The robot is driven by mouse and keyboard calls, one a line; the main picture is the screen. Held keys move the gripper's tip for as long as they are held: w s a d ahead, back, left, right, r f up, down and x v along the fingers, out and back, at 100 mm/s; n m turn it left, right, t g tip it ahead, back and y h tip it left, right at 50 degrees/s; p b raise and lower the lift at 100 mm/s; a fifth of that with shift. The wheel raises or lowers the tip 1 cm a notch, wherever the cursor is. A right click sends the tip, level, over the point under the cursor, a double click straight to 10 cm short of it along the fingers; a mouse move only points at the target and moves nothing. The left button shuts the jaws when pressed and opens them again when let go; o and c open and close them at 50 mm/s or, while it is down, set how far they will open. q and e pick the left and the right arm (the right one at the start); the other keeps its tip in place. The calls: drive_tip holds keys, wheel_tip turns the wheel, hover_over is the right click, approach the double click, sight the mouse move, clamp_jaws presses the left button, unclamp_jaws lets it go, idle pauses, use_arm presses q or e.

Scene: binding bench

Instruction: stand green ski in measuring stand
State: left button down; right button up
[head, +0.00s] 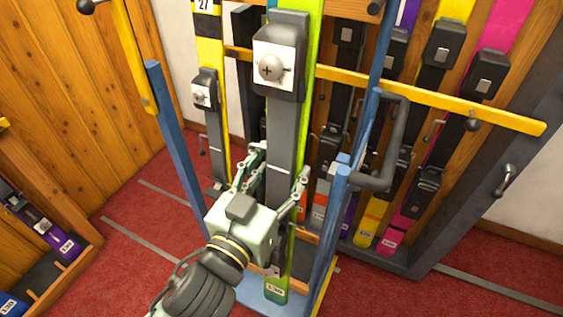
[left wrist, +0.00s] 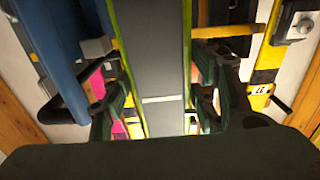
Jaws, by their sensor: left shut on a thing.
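The green ski (head: 281,135) is upright, with a grey middle, bright green edges and a black binding with a white plate. My left gripper (head: 278,178) is shut on it below the binding, with one finger on each side. In the left wrist view the ski (left wrist: 158,70) runs between the fingers (left wrist: 162,98). The measuring stand (head: 175,158) has blue posts, yellow bars and a blue base. The ski is between its posts, its lower end over the base. Whether that end touches the base I cannot tell. My right gripper is not in view.
A rack (head: 458,180) with several coloured skis stands behind at the right. A yellow and black ski (head: 209,55) stands behind the green one. A low wooden rack (head: 70,275) is at the lower left. Red carpet (head: 135,240) lies open between.

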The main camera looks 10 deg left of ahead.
use_arm(q)
drive_tip(key=shift+s+a+r+p, duration=0.1)
drive_tip(key=shift+s+r+p, duration=0.2)
drive_tip(key=shift+r, duration=0.05)
drive_tip(key=p+v, duration=0.3)
drive_tip(key=shift+s+a, duration=0.1)
drive_tip(key=shift+s, duration=0.2)
drive_tip(key=shift+s+a+p, duration=0.2)
drive_tip(key=shift+s+p, duration=0.25)
drive_tip(key=shift+s, duration=0.5)
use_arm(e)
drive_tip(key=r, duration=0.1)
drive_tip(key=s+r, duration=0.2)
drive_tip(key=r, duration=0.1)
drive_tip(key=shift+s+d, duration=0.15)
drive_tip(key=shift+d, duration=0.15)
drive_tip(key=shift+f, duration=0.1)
